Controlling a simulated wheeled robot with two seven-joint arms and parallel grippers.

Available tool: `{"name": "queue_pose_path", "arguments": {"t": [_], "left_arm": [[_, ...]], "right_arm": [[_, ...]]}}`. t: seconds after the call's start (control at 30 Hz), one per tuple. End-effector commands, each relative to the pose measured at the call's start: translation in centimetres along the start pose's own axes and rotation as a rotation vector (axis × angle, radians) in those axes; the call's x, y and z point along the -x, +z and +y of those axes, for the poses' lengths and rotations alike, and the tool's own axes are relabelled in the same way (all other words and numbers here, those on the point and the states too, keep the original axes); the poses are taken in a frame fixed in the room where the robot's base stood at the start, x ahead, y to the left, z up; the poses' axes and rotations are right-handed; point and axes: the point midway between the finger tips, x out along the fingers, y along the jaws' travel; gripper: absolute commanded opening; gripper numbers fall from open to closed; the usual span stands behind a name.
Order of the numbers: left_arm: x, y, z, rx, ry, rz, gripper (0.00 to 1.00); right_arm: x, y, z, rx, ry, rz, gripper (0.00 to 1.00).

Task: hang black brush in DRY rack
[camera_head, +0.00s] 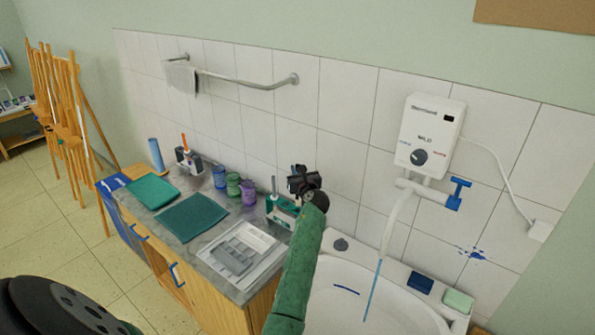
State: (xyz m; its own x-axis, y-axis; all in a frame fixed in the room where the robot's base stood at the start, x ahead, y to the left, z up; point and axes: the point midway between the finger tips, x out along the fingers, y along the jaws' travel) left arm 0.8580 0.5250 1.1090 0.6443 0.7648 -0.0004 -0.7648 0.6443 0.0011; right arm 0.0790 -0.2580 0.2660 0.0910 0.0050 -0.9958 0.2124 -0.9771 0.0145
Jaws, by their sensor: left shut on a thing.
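My left gripper (305,180) is black, at the end of my green arm, above the back right corner of the counter. It is shut on a small dark thing that appears to be the black brush, largely hidden by the fingers. Just left of and below it stands a green and white rack (280,209) with an upright thin handle in it. A second, grey and white rack (187,158) stands at the back left of the counter and holds an orange-handled brush (185,142). I cannot read a DRY label on either rack. My right gripper is not in view.
A white basin (400,305) is at right, under a water heater (430,131). A tiled wall is close behind; easels (66,120) stand far left.

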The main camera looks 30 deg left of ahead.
Motion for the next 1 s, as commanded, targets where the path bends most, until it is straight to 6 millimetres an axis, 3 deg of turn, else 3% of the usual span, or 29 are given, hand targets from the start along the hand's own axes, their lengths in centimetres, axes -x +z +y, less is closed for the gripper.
{"name": "queue_pose_path", "arguments": {"t": [1.0], "left_arm": [[0.02, 0.05, 0.06, 0.000, 0.001, 0.001, 0.00]], "right_arm": [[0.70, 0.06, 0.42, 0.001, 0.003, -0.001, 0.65]]}}
